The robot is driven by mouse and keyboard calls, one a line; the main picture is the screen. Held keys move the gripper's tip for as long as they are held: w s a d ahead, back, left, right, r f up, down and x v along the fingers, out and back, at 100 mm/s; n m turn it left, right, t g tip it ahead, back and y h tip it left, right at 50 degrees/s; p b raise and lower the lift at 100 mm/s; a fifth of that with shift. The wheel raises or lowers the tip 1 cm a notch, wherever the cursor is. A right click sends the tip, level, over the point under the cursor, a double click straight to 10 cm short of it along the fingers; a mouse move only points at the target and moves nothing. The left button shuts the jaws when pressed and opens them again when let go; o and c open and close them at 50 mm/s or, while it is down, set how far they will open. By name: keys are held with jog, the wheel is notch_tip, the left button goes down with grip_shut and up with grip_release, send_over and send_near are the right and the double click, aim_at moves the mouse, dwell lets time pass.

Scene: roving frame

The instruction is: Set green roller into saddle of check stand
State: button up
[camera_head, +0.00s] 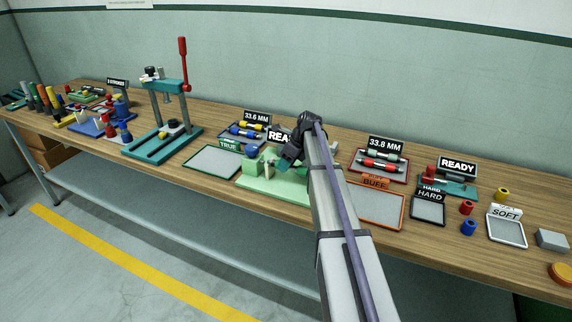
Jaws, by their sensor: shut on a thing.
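The check stand (262,190) is a light green base with upright green supports, near the table's front edge at the middle of the view. My gripper (284,164) is low over the stand, coming from the right, with its dark wrist tilted. It is shut on the green roller, which shows only as a small green part at the jaws, mostly hidden by my gripper and the stand's supports. I cannot tell whether the roller touches the saddle.
Left of the stand lies an empty green-rimmed TRUE tray (212,162); right of my arm lies an orange-rimmed BUFF tray (380,208). Roller racks marked 33.6 MM (257,117) and 33.8 MM (385,146) stand behind. A teal press (165,142) with a red lever stands at the left.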

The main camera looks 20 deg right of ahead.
jog(key=shift+f+b, duration=0.3)
jog(key=shift+f, duration=0.1)
jog(key=o, duration=1.8)
jog(key=shift+r, duration=0.2)
jog(key=p+v, duration=0.9)
jog(key=v, duration=0.1)
jog(key=shift+s+d+r+p, duration=0.15)
jog(key=shift+r+p, duration=0.1)
jog(key=shift+p, duration=0.15)
